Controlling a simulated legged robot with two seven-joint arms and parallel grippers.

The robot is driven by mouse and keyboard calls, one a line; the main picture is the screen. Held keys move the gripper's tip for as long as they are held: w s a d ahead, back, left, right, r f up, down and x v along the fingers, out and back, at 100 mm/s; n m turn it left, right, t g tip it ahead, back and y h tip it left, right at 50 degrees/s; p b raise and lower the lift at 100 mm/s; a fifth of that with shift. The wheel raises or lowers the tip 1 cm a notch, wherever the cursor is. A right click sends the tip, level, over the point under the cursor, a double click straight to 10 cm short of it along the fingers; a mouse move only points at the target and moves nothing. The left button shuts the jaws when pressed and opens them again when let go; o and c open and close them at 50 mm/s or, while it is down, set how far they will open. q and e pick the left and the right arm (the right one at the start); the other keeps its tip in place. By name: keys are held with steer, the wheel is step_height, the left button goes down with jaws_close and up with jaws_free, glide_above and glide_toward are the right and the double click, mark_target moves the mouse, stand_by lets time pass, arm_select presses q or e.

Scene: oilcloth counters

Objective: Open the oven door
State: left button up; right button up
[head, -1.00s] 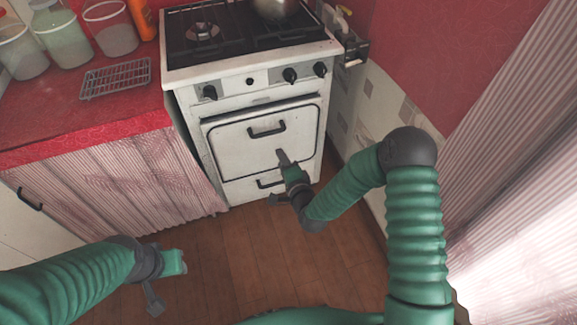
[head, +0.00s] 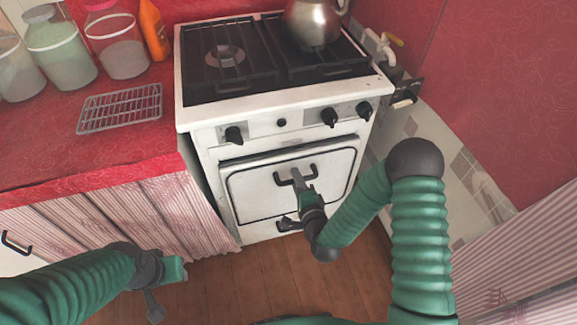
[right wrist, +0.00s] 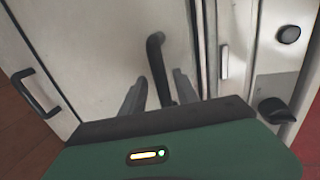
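The white oven door (head: 251,197) is closed on the front of the stove. Its dark bar handle (head: 279,181) crosses the upper part of the door. My right gripper (head: 297,178) is at this handle. In the right wrist view the handle (right wrist: 155,52) runs between the two spread fingers of my right gripper (right wrist: 160,92), with a gap visible on both sides. My left gripper (head: 173,270) is low at the left, away from the stove. Its fingers cannot be made out.
A lower handle (head: 288,225) sits below the oven door. Knobs (head: 329,117) line the panel above it. A kettle (head: 313,24) stands on the hob. A wire rack (head: 120,107) and jars are on the red counter (head: 60,150). The wooden floor (head: 235,290) before the stove is clear.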

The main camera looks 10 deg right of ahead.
steer(key=shift+w, duration=0.2)
steer(key=shift+d+r, duration=0.1)
steer(key=shift+d, duration=0.1)
steer(key=shift+a, duration=0.1)
jaws_close()
steer(key=shift+s, duration=0.1)
stand_by(1.0)
